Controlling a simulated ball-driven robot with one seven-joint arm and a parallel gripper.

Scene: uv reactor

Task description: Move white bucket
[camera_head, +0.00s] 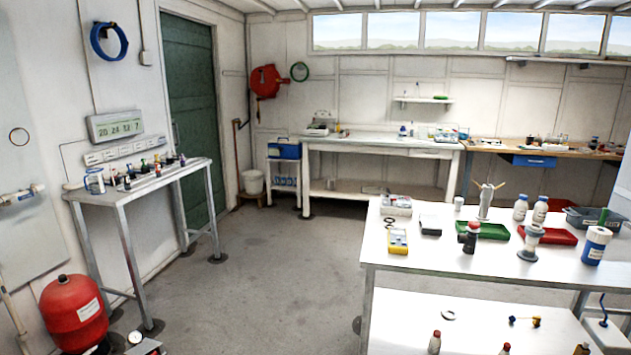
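My gripper is not in view.
The grey floor (265,265) in the middle is clear. A metal-legged table (140,178) and a red tank (74,312) stand at left. A white workbench (460,256) with bottles and trays fills the right front. A white bench (380,146) lines the back wall.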

